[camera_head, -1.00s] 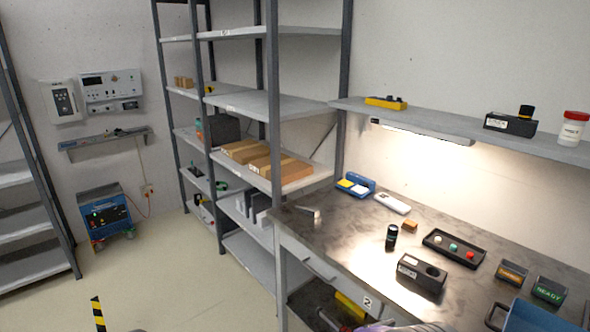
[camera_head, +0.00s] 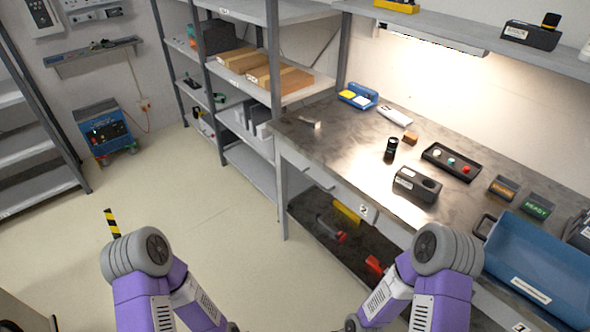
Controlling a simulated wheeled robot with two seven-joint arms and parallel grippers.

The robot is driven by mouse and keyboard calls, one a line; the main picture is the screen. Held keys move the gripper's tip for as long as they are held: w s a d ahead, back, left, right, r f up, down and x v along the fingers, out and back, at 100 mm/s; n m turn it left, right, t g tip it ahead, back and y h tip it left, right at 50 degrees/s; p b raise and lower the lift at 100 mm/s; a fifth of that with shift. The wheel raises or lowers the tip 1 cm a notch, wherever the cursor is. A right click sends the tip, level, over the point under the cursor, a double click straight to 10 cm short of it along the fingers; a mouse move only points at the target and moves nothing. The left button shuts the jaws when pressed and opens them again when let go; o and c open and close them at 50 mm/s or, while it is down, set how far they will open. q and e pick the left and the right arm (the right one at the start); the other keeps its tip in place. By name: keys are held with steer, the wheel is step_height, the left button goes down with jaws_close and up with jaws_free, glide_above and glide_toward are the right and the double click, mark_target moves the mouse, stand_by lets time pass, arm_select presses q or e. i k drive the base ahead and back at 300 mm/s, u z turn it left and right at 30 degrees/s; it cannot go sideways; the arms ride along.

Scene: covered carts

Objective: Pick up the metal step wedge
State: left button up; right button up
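A small silvery metal piece (camera_head: 310,122) lies at the far left end of the workbench top (camera_head: 345,138), near the shelf rack. It looks like the metal step wedge, but it is too small for me to make out steps. Nothing covers it. My two purple and grey arms reach in at the bottom of the view, well short of the bench top. Both arms run down to the lower edge, and neither gripper's fingers show.
The bench also holds a blue holder (camera_head: 357,97), a black cylinder (camera_head: 391,148), a dark block (camera_head: 417,184), a button tray (camera_head: 452,161) and a blue bin (camera_head: 540,262). A grey shelf rack (camera_head: 273,70) adjoins its left end. The floor (camera_head: 210,225) at left is open.

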mark_target(315, 124)
steer(key=u, duration=0.65)
steer(key=i, duration=1.85)
steer(key=z, duration=1.05)
